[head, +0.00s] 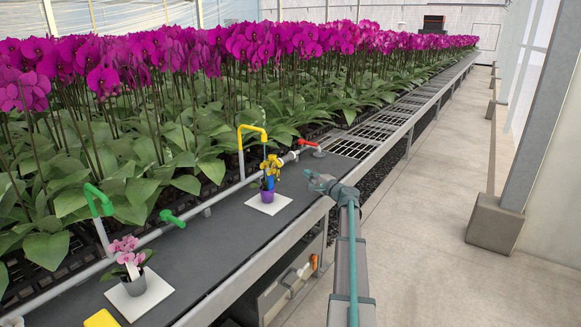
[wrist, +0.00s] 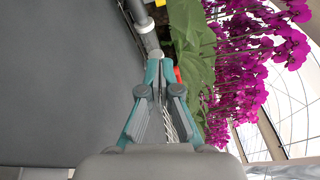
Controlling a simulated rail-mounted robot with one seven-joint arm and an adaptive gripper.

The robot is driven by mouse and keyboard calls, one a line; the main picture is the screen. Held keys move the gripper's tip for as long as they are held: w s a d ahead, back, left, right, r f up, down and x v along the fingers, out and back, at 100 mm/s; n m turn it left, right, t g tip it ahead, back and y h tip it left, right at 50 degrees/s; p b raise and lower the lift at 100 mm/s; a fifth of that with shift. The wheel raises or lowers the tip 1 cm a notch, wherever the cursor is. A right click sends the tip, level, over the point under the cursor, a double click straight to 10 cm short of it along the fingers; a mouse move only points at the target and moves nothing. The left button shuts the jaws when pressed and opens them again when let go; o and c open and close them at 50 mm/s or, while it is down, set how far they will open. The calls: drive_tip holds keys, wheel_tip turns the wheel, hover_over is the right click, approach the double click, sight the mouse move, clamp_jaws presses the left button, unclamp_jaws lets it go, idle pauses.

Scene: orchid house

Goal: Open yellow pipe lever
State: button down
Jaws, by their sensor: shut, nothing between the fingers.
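The yellow pipe (head: 252,130) rises from the grey pipe at the back of the bench and bends over at its top. Its lever cannot be told apart; yellow orchids in a purple pot (head: 268,196) stand in front of that stretch. My gripper (head: 318,182) is at the bench's front edge, to the right of the purple pot and apart from it. In the wrist view its fingers (wrist: 160,60) are together with nothing between them. A small yellow bit (wrist: 160,2) shows at that view's top edge, beside the grey pipe (wrist: 145,35).
A red lever (head: 311,147) is farther along the pipe. A green pipe (head: 98,200) and green lever (head: 172,217) are nearer. A pink orchid pot (head: 130,284) stands front left. Dense purple orchids (head: 250,45) fill the back. The aisle (head: 430,210) is clear.

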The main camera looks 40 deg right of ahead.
drive_tip(key=w, duration=0.9)
drive_tip(key=shift+w+d+r, duration=0.1)
drive_tip(key=shift+w+r, duration=0.1)
drive_tip(key=shift+w, duration=0.15)
drive_tip(key=a, duration=0.3)
drive_tip(key=shift+w+r, duration=0.35)
drive_tip(key=shift+w, duration=0.05)
drive_tip(key=shift+w+a, duration=0.2)
drive_tip(key=shift+a, duration=0.3)
drive_tip(key=shift+a+f+b, duration=0.2)
drive_tip(key=shift+a+b, duration=0.6)
drive_tip(key=shift+b, duration=0.2)
drive_tip(key=shift+a, duration=0.2)
drive_tip(key=shift+r, duration=0.25)
